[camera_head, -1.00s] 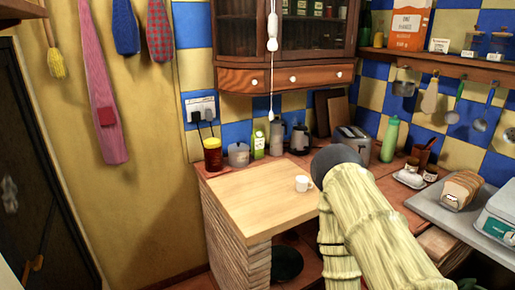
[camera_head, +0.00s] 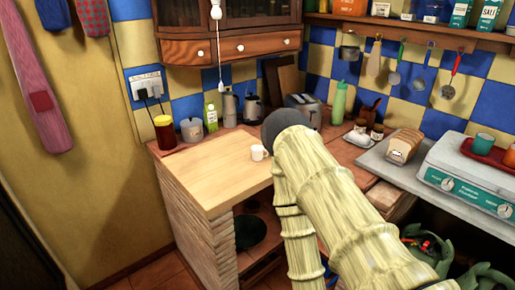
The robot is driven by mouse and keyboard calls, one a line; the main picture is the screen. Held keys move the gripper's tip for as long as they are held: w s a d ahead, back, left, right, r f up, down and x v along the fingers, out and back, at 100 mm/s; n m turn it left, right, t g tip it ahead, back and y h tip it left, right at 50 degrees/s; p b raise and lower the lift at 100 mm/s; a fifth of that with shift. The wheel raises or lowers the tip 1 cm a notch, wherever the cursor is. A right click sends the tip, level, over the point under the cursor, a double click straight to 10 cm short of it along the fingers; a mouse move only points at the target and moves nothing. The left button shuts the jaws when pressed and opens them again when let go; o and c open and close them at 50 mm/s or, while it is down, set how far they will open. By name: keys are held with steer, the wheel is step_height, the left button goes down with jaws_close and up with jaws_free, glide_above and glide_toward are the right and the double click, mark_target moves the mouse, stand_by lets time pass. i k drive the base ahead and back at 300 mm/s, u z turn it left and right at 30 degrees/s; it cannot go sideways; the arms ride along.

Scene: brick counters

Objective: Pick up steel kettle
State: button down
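A small silver kettle with dark parts (camera_head: 251,109) stands upright at the back of the brick counter, beneath the wall cabinet. It looks like the steel kettle, though it is small in the picture. A taller grey vessel (camera_head: 229,109) stands just left of it, and a toaster (camera_head: 301,108) is to its right. My pale, ribbed arm rises in front of the counter, with its dark rounded joint below and right of the kettle. My gripper is not in view.
A white mug (camera_head: 258,152) stands on the wooden board (camera_head: 206,178), which is otherwise clear.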

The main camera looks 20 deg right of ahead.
mark_target(253, 111)
steer(key=k, duration=0.5)
steer(key=z, duration=1.75)
steer(key=i, duration=1.3)
steer(key=u, duration=2.2)
